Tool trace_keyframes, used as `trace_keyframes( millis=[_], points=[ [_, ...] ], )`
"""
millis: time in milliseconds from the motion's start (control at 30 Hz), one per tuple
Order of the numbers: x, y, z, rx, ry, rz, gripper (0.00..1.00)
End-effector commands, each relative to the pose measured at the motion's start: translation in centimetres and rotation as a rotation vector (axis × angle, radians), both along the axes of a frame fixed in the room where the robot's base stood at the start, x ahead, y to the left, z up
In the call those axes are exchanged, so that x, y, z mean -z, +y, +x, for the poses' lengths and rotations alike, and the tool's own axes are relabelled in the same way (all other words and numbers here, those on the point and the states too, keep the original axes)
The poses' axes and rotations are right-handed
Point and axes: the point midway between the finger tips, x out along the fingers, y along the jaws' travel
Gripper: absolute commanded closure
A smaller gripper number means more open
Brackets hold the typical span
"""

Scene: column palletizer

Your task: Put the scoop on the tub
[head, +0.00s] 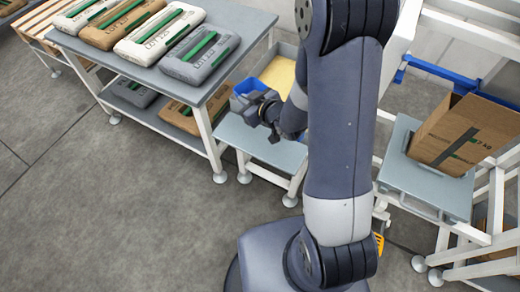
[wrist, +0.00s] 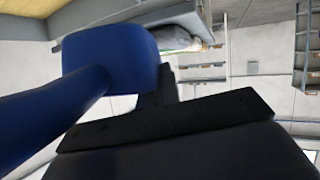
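The blue scoop (head: 249,86) is beside my gripper (head: 262,112), over the left side of the grey tub (head: 283,49). The tub holds yellow material. In the wrist view the scoop (wrist: 110,58) is large and close, its thick handle running off to the lower left. A dark finger of my gripper (wrist: 160,88) shows just right of the scoop's head; the other finger is hidden. I cannot tell whether the fingers grip the scoop or whether it touches the tub.
A low grey stand (head: 262,145) is below my gripper. A grey table (head: 150,70) with several labelled bags stands at the left, more bags on its lower shelf. An open cardboard box (head: 460,135) stands on a grey platform at the right. The floor at the lower left is clear.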

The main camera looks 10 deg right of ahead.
Motion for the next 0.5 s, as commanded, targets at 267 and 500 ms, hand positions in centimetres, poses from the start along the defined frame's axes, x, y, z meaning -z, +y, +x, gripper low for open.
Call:
trace_keyframes(
  millis=[267, 500],
  points=[
    [4.1, 2.8, -0.1, -0.214, -0.019, 0.01, 1.0],
    [5.2, 3.7, -0.5, -0.308, -0.024, 0.018, 1.0]
  ],
)
